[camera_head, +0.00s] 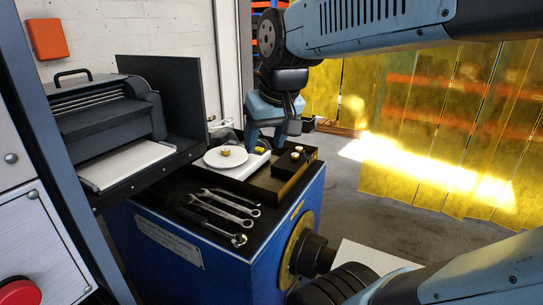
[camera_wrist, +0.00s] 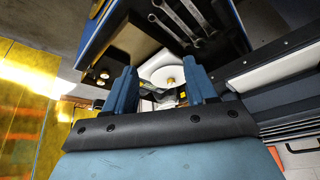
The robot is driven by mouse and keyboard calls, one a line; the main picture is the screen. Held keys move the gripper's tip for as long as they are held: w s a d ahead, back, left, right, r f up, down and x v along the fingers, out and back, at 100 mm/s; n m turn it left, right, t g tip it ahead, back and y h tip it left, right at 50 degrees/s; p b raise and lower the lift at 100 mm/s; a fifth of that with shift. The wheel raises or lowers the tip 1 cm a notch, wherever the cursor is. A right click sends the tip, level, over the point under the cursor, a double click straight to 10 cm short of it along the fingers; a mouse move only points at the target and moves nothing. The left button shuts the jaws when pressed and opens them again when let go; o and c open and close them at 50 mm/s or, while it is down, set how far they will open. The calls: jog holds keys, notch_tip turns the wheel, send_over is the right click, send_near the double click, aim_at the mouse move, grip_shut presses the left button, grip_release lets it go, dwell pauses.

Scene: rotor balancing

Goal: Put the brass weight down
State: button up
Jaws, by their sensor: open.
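A small brass weight (camera_head: 225,152) sits on a round white dish (camera_head: 214,162) on top of the blue cabinet. In the wrist view the brass weight (camera_wrist: 170,81) shows on the white dish (camera_wrist: 154,71), between my fingers in the picture. My gripper (camera_head: 267,143) is open and empty, to the right of the dish in the head view. Its two spread fingers also show in the wrist view (camera_wrist: 162,76). The weight appears apart from both fingers. The gap in height between fingers and weight is hard to judge.
A dark block (camera_head: 289,165) with brass pieces on it stands right of the dish. Several wrenches (camera_head: 222,203) lie on the cabinet (camera_head: 180,240) in front. A machine with a white tray (camera_head: 128,165) stands left. Yellow curtains (camera_head: 440,120) hang at the right.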

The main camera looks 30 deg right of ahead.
jog(key=shift+t, duration=0.4)
jog(key=s+f, duration=0.1)
jog(key=s, duration=0.1)
jog(key=s+f, duration=0.1)
jog(key=s, duration=0.1)
jog(key=shift+a+f, duration=0.1)
jog(key=shift+o, duration=0.4)
dwell(0.7)
